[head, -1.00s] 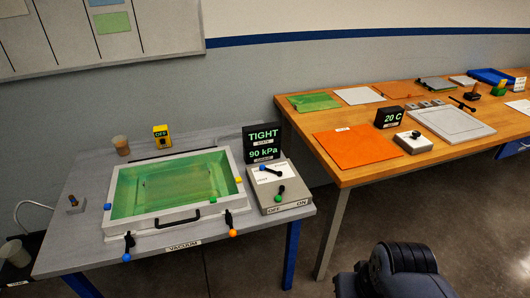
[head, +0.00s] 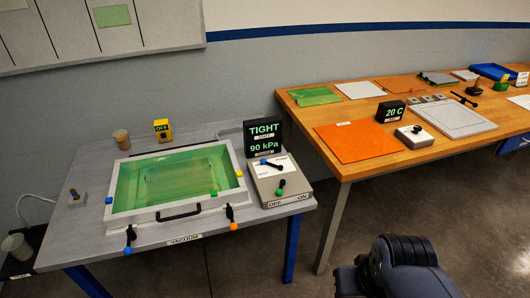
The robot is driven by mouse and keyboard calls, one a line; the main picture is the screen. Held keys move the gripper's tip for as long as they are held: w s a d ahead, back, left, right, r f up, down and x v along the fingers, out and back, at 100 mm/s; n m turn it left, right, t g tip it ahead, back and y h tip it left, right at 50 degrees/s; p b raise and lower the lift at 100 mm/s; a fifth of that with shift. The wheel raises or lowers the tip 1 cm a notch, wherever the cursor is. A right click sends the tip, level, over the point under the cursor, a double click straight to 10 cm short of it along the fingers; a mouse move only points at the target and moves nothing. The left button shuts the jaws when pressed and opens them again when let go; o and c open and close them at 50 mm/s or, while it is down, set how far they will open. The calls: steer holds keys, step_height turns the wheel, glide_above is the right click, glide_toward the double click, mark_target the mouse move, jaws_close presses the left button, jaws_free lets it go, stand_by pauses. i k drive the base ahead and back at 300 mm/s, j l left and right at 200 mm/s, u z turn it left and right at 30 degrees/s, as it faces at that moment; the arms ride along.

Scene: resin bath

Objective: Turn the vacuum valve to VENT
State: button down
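The control box (head: 262,197) stands at the right end of the grey table, with a white label plate on top. A lever with a blue knob (head: 271,164) lies across that plate, knob end to the left; it looks like the vacuum valve, and its small label is too fine to read surely. A second lever with a green knob (head: 280,187) sits nearer the OFF / ON front edge. The black display (head: 263,138) behind reads TIGHT and 90 kPa. A black part of my arm shows at the lower right; my gripper is not in view.
A green-lined tray (head: 158,217) with a black handle and clamps, two hanging open in front, fills the table's middle. A yellow OFF box (head: 162,130) and a cup (head: 122,139) stand behind it. A wooden table (head: 360,165) is at right; floor lies between.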

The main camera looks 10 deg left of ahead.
mark_target(263, 161)
steer(key=i+l+u, duration=0.25)
steer(key=i, duration=0.25)
steer(key=i+l+u, duration=0.25)
steer(key=i, duration=0.2)
steer(key=i+l+u, duration=0.3)
steer(key=i, duration=0.2)
steer(key=j, duration=0.1)
